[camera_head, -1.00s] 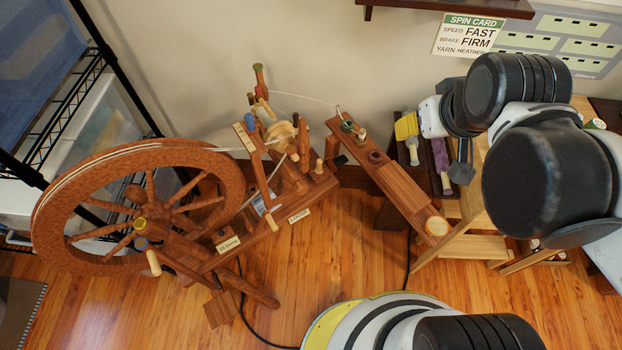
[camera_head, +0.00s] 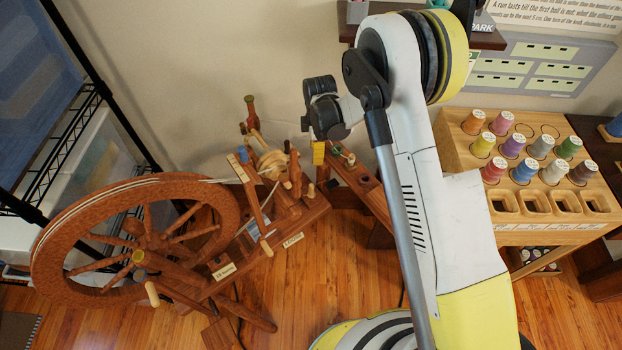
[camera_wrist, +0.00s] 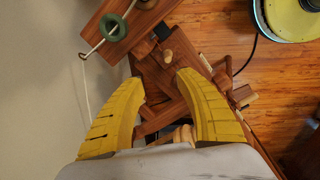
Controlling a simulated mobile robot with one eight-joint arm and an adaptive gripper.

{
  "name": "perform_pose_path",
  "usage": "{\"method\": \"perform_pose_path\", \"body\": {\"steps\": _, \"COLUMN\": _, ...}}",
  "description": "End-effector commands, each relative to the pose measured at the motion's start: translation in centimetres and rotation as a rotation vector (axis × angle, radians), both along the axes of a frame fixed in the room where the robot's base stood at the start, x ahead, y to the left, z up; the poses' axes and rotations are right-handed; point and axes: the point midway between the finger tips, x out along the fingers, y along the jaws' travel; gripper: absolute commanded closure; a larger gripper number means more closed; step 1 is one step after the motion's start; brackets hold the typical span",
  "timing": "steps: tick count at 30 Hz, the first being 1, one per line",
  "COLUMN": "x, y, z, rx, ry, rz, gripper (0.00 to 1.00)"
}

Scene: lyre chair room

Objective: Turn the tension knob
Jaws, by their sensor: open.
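The wooden spinning wheel stands at left, its big drive wheel (camera_head: 50,240) far from my gripper (camera_head: 319,153). In the head view, a pale-tipped peg (camera_head: 311,190) stands near the right end of its body, close to a label; it seems to be the tension knob. My gripper hangs above and slightly right of it, with one yellow finger showing. In the wrist view, my yellow fingers (camera_wrist: 160,80) are spread open with nothing between their tips. A small pale wooden knob (camera_wrist: 168,57) lies just beyond the tips, roughly between them, apparently untouched.
A wooden arm with a green ring and wire hook (camera_wrist: 115,28) is close beyond the left finger. The flyer and bobbin (camera_head: 272,163) stand left of my gripper. A rack of thread cones (camera_head: 470,160) is at right. The wall is close behind.

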Motion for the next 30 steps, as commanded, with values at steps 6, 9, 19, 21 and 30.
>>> {"method": "perform_pose_path", "body": {"steps": 6, "x": -0.6, "y": 1.5, "z": -6.5, "rx": -0.02, "ry": 0.051, "rz": 0.162, "gripper": 0.59}}
{"method": "perform_pose_path", "body": {"steps": 9, "x": -0.8, "y": 1.7, "z": -7.6, "rx": -0.022, "ry": 0.058, "rz": 0.183, "gripper": 0.59}}
{"method": "perform_pose_path", "body": {"steps": 19, "x": -0.8, "y": 1.7, "z": -13.5, "rx": -0.022, "ry": 0.058, "rz": 0.184, "gripper": 0.59}}
{"method": "perform_pose_path", "body": {"steps": 21, "x": -0.8, "y": 1.7, "z": -14.9, "rx": -0.022, "ry": 0.058, "rz": 0.184, "gripper": 0.59}}
{"method": "perform_pose_path", "body": {"steps": 30, "x": -0.8, "y": 1.7, "z": -18.0, "rx": -0.022, "ry": 0.058, "rz": 0.183, "gripper": 0.59}}
